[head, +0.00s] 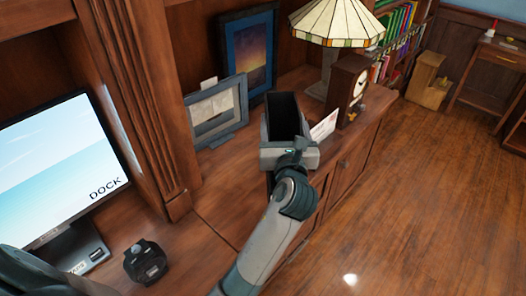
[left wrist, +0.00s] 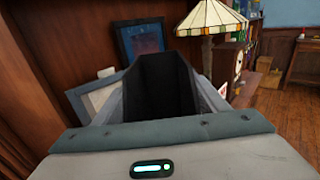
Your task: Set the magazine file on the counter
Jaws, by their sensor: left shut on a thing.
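The magazine file (head: 284,112) is a dark, open-topped upright box at the middle of the head view. It also shows in the left wrist view (left wrist: 165,88), straight ahead of the gripper. My left gripper (head: 288,152) is shut on its near side. The file is over the wooden counter (head: 222,188), near the front edge. Its bottom is hidden by my gripper, so I cannot tell whether it touches the counter. My right gripper is not in view.
Two picture frames (head: 218,110) (head: 250,55) stand behind the file. A stained-glass lamp (head: 333,22), a wooden clock (head: 347,88) and a white card (head: 324,124) stand to its right. A monitor (head: 62,165) and a small black device (head: 145,261) are at left. Bare counter lies left of the file.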

